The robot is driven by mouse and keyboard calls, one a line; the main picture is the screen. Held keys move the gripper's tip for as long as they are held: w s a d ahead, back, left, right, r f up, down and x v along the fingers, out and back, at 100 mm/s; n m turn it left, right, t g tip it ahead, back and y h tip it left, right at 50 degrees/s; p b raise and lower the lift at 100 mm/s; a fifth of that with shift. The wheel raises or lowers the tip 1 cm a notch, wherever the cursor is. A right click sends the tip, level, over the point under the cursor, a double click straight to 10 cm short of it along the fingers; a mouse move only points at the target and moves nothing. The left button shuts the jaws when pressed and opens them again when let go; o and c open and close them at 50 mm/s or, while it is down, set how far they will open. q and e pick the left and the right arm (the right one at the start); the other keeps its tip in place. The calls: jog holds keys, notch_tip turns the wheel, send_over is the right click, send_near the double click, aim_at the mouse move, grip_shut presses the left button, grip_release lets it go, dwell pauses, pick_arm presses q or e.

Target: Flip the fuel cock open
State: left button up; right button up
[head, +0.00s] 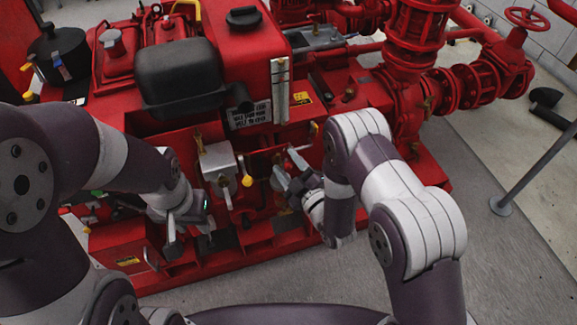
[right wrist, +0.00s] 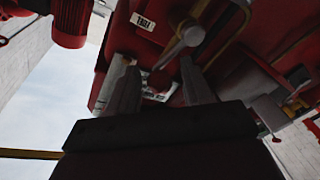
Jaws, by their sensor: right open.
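In the right wrist view a small white label that seems to read FUEL, upside down (right wrist: 142,21), is on the red pumpset. A pale round-ended metal fitting (right wrist: 192,36), probably the fuel cock, sits right of the label. My left gripper (head: 190,232) looks open and empty, low in front of the pumpset's left part.
A yellow knob (head: 247,180) and a grey metal box (head: 217,160) stand between my grippers. A black muffler-like part (head: 180,75) sits above.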

jog(key=shift+w, duration=0.1)
grip_shut()
jog(key=shift+a+r+n+p, duration=0.3)
jog(key=shift+a+n+p, duration=0.1)
jog(key=shift+n+p, duration=0.25)
jog(key=shift+s+a+f+n+g, duration=0.3)
jog(key=shift+n+g, duration=0.1)
jog(key=shift+n, duration=0.35)
grip_release()
